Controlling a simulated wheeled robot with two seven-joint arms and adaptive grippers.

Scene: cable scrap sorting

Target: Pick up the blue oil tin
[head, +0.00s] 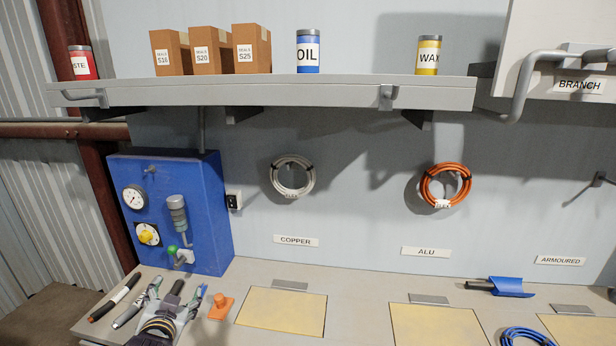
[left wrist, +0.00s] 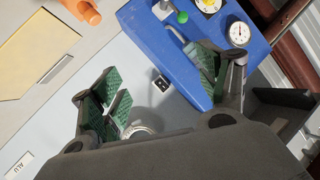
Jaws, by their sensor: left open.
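The blue oil tin (head: 308,52), with a grey lid and a white OIL label, stands upright on the wall shelf (head: 270,94). It is right of the boxes and is not seen in the left wrist view. My left gripper (head: 177,292) is low at the left of the bench, in front of the blue panel and well below the tin. In the left wrist view my left gripper (left wrist: 163,88) has its green-padded fingers wide apart, with nothing held between them. My right gripper is not in view.
A red tin (head: 83,62), several brown boxes (head: 252,50) and a yellow WAX tin (head: 429,55) share the shelf. The blue gauge panel (head: 170,212) is beside my left gripper. A white coil (head: 292,175) and an orange coil (head: 445,185) hang below the shelf.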

